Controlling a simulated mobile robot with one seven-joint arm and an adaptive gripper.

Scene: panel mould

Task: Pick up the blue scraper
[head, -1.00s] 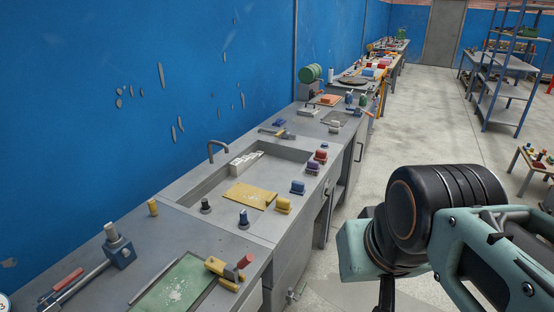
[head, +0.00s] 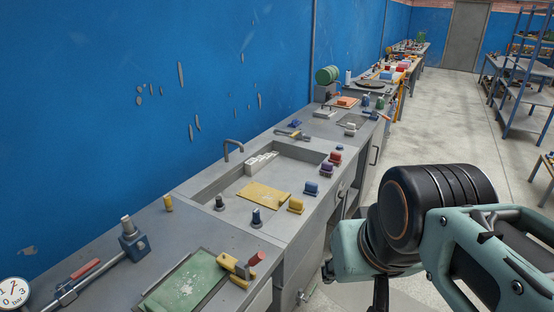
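Several small blue things stand on the long grey bench, and I cannot tell for sure which is the blue scraper. A blue block-like piece (head: 312,188) sits on the front rim of the sink, between a yellow one and a purple one. A dark blue upright piece (head: 256,217) stands nearer, left of the yellow one. Another small blue piece (head: 295,124) lies at the back of the bench beyond the sink. My arm fills the lower right, apart from the bench. My gripper's fingers do not show.
The sink (head: 213,190) holds a yellow sheet (head: 264,195) and has a tap (head: 232,148). A green board (head: 187,281) and a blue-jawed clamp (head: 134,242) lie at the near end. Blue shelving (head: 520,115) stands at right; the floor (head: 430,120) between is clear.

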